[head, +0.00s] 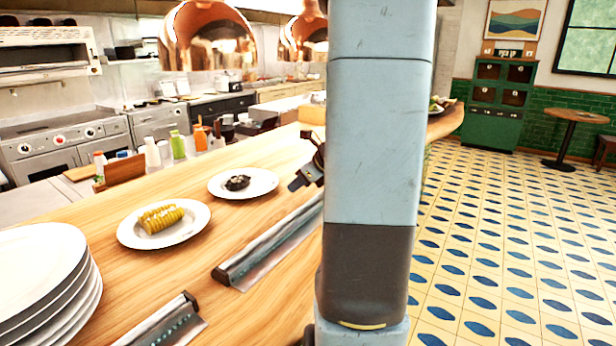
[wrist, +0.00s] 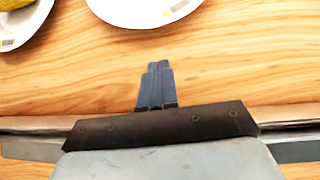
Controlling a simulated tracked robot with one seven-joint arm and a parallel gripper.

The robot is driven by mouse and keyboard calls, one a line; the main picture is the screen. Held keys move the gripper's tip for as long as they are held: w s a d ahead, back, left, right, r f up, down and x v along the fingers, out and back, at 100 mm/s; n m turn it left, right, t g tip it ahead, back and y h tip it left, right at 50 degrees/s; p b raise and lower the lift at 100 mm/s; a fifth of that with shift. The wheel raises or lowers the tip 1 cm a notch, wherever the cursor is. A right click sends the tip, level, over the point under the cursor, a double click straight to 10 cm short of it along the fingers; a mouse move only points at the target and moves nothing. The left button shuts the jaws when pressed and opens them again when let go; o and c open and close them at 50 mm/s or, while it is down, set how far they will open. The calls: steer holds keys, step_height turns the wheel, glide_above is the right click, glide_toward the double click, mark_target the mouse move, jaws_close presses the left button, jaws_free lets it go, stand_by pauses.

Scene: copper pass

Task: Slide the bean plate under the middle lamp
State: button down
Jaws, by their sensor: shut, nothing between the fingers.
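The bean plate (head: 217,188) is a white plate with a small dark heap of beans (head: 238,182), on the wooden counter (head: 110,201). Its near rim shows at the top of the wrist view (wrist: 140,14); the beans are out of that frame. My gripper (head: 294,185) is just right of this plate, partly hidden by my arm. In the wrist view its fingers (wrist: 157,66) are together and empty, with bare wood between them and the plate. Two copper lamps show, a near one (head: 208,42) and a farther one (head: 304,40); my arm may hide others, so I cannot tell which is the middle one.
A corn plate (head: 190,230) sits left of the bean plate, close to it. A plate stack (head: 75,300) stands at front left. Metal rails (head: 268,243) run along the counter's near edge, below my gripper. Bottles (head: 178,146) line the far side.

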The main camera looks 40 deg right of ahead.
steer(key=x, duration=0.3)
steer(key=shift+a+f, duration=0.1)
steer(key=shift+f, duration=0.05)
steer(key=shift+w+a, duration=0.25)
steer(key=shift+w, duration=0.3)
steer(key=shift+w+a, duration=0.25)
steer(key=shift+w, duration=0.35)
steer(key=shift+w+a, duration=0.2)
steer(key=shift+w, duration=0.35)
steer(key=shift+w+a, duration=0.1)
